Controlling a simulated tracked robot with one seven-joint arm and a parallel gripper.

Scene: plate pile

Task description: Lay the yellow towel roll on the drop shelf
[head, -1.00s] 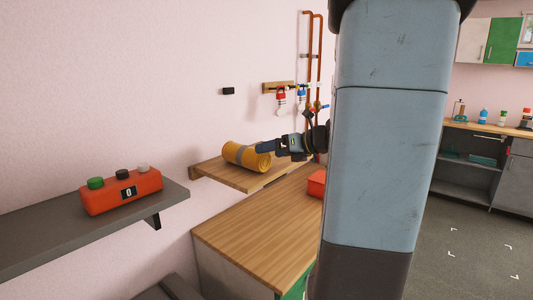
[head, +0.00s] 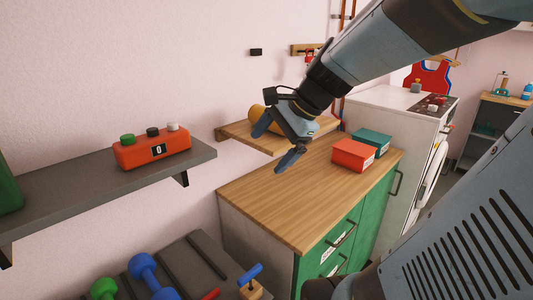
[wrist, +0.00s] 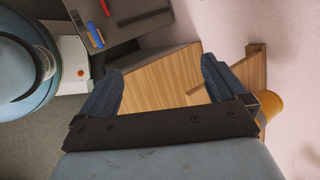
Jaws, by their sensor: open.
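The yellow towel roll (head: 257,113) lies on the wooden wall shelf (head: 237,133), partly hidden behind my gripper in the head view. Its end also shows in the wrist view (wrist: 269,104), at the right beyond my gripper's body. My gripper (head: 272,146) is open and empty. It points down in front of the wooden shelf, over the wooden counter, apart from the roll. In the wrist view both fingers are spread wide with only the counter between them (wrist: 162,88).
A wooden counter (head: 265,205) with green drawers stands below the shelf. A red box (head: 353,156) and a teal box (head: 372,140) sit on it. A grey shelf (head: 90,192) at left bears an orange button box (head: 150,150). Dumbbells (head: 145,268) lie at lower left.

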